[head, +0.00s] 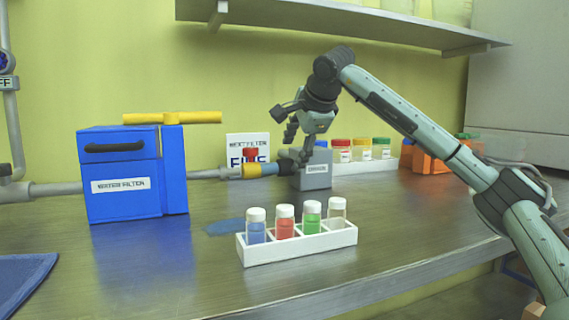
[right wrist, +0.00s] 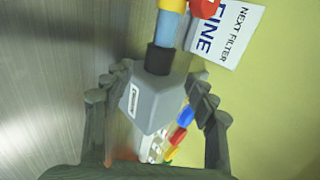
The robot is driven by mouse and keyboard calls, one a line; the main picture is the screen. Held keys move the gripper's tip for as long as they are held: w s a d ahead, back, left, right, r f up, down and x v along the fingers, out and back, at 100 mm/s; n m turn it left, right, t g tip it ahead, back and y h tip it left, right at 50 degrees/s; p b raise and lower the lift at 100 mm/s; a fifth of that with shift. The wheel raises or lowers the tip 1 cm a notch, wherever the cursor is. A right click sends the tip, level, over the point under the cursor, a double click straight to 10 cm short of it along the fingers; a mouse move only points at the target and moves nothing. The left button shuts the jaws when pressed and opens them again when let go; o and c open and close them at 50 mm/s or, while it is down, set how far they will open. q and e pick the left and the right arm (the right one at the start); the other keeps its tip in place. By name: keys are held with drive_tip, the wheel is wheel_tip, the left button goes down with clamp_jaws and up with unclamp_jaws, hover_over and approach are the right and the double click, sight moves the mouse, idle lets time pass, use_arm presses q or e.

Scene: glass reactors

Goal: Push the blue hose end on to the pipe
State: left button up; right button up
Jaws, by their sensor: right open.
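The grey pipe (head: 208,174) runs right from the blue filter box (head: 125,195) to a yellow collar (head: 250,171) with a red knob (head: 250,155). The blue hose end (head: 270,169) is in line just right of the collar; I cannot tell how far on it sits. It also shows light blue at the top of the right wrist view (right wrist: 167,30). A black piece (right wrist: 159,60) joins it to a grey block (right wrist: 155,98). My right gripper (head: 298,146) is open above the black piece and block, its fingers apart on either side in the wrist view. My left gripper is not in view.
A white rack (head: 300,247) with several capped vials stands in front. Another rack (head: 355,165) and orange objects (head: 425,162) stand behind right. A sign (head: 236,143) is behind the collar. A shelf (head: 340,22) hangs above. A blue mat (head: 22,280) lies front left.

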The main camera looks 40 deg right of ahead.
sight(288, 163)
drive_tip(key=x, duration=0.5)
drive_tip(key=shift+w+f, duration=0.15)
drive_tip(key=shift+f, duration=0.15)
clamp_jaws()
